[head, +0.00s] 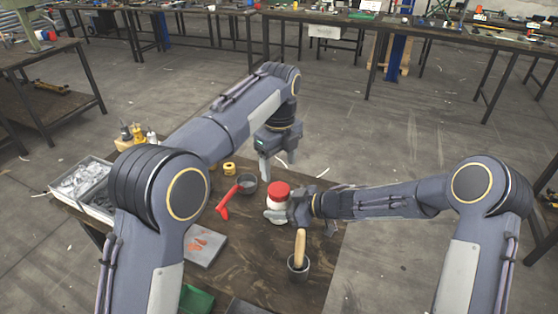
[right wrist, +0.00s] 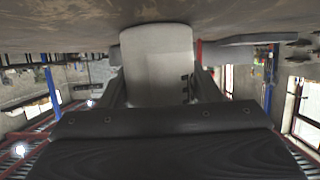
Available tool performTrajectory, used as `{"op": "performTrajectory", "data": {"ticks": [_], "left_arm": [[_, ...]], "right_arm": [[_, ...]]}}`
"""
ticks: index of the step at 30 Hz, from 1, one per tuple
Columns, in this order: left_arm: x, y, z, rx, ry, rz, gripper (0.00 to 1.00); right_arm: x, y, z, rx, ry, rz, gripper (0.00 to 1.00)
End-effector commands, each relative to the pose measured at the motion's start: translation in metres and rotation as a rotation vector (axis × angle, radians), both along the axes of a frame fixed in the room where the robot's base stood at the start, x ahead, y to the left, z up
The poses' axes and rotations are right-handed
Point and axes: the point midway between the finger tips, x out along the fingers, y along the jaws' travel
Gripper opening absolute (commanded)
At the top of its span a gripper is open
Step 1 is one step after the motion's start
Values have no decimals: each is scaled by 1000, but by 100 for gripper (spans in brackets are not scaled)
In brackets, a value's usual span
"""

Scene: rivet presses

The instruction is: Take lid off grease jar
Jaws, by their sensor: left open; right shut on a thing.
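The grease jar (head: 279,206) stands upright on the dark table, white with a red lid (head: 278,191) on top. My right gripper (head: 284,210) comes in from the right and is shut on the white body, below the lid. In the right wrist view, the pale jar body (right wrist: 158,62) with a little dark print fills the space between the fingers; the lid is not clear there. My left gripper (head: 277,166) is open and empty, pointing down above and just behind the lid, apart from it.
A dark cup (head: 298,271) with a wooden handle stands in front of the jar. A red-handled tool (head: 225,207), a small dark cup (head: 248,183) and a yellow roll (head: 229,169) lie left. A grey tray (head: 205,247) and bins of metal parts (head: 82,181) are further left.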

Motion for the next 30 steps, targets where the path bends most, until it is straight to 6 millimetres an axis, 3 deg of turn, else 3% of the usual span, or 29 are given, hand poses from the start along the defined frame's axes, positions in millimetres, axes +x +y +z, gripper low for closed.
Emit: {"op": "performTrajectory", "data": {"ticks": [9, 15, 26, 30], "left_arm": [[-1, 1, -48, 3, 4, 0, 69], [-1, 0, -70, 1, 3, 1, 69], [0, 0, -75, 1, 1, 1, 69], [0, 0, -75, 1, 1, 1, 52]], "right_arm": [[0, 0, 0, 0, 0, 0, 0], [0, 0, 0, 0, 0, 0, 0], [0, 0, 0, 0, 0, 0, 0], [0, 0, 0, 0, 0, 0, 0]]}}
